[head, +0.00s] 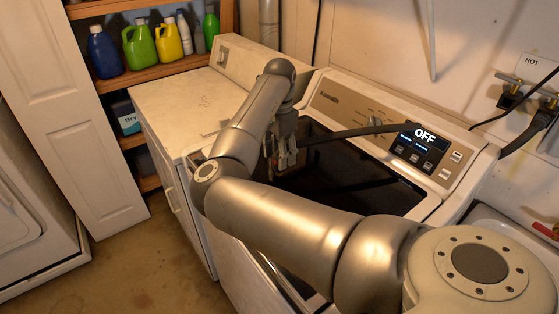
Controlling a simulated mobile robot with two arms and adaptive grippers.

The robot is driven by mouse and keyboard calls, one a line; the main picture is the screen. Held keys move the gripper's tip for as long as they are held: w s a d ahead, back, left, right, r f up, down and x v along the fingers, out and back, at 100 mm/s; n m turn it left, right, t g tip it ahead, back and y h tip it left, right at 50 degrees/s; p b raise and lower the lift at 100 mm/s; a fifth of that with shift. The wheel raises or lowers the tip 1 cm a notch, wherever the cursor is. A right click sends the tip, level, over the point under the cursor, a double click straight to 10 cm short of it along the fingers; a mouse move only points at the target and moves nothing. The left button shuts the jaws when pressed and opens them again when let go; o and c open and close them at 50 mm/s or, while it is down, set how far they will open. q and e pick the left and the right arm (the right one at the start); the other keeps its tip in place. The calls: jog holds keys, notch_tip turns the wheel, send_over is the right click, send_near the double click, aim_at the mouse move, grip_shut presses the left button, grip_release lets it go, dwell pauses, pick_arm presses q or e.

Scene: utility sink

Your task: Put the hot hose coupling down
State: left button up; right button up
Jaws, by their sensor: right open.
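My right gripper (281,166) points down over the left part of the washer (335,95), beside the dark opening in its top. It is open. A dark hose (350,132) runs from beside this gripper to the right, across the washer top toward the control panel. The hose's left end lies at or behind the fingers, so the coupling itself cannot be made out, and I cannot tell whether it touches them. A wall label reading HOT (532,62) is at the upper right, above a brass valve (524,84). My left gripper is not in view.
A white dryer (185,105) is on the left. Shelves with several bottles (138,47) stand behind it. Floor (140,262) is clear at lower left.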

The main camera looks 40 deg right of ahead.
notch_tip(320, 180, up, 10)
jog(key=b, duration=0.1)
jog(key=shift+b, duration=0.3)
dwell(0.3)
